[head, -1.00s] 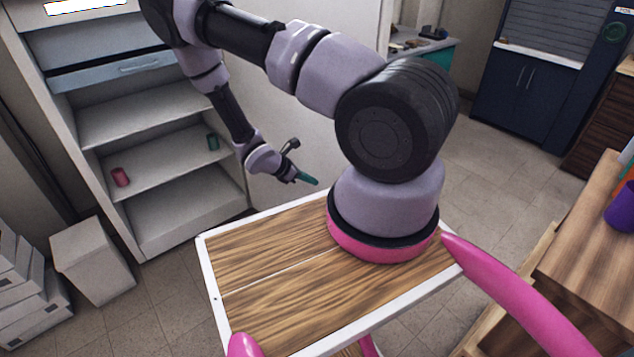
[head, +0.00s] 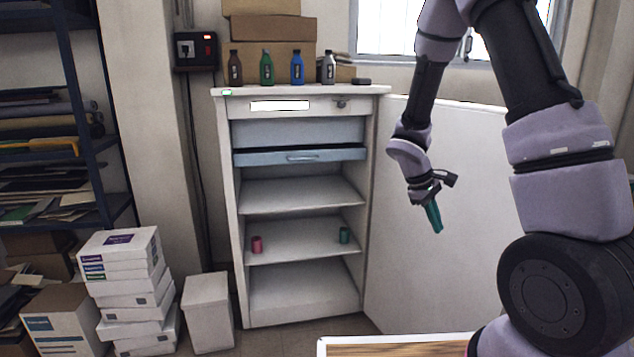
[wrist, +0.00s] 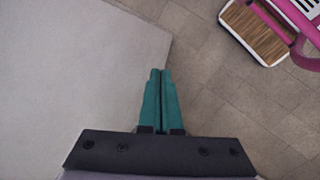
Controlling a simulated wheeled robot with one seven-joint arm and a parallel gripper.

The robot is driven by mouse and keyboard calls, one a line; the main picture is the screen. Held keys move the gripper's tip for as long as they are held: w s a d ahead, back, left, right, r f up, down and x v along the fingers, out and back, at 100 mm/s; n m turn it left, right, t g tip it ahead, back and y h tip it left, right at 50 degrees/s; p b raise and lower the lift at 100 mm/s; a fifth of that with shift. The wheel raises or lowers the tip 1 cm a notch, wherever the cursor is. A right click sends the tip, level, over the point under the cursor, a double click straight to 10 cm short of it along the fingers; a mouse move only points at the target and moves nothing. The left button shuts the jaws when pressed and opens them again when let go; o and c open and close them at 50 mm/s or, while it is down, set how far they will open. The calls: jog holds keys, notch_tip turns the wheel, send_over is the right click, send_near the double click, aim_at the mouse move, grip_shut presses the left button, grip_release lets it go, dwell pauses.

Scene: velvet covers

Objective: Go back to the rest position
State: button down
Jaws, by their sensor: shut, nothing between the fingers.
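My gripper (head: 435,216) hangs from my raised arm in the head view, pointing down in front of the white open door panel to the right of the cabinet. In the wrist view its two green fingers (wrist: 160,100) lie side by side and closed, with nothing between them. Below the fingers the wrist view shows tiled floor and a pale grey surface.
A blue drawer (head: 300,157) sits above. Several bottles and cardboard boxes (head: 265,62) stand on top. White boxes (head: 125,270) and a bin (head: 207,312) stand left.

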jog(key=s+a+r+m+t+y, duration=0.2)
jog(key=s+r, duration=0.4)
jog(key=r, duration=0.4)
jog(key=s+a+r+m+t+y, duration=0.2)
jog(key=s+r+m, duration=0.3)
jog(key=r, duration=0.4)
jog(key=s+a+r+m+t+y, duration=0.2)
jog(key=s+r+m+t+y, duration=0.1)
jog(key=s+r, duration=0.4)
notch_tip(320, 180, up, 4)
jog(key=shift+s+a+f+m, duration=0.15)
jog(key=shift+a+f+m, duration=0.1)
jog(key=shift+m, duration=0.25)
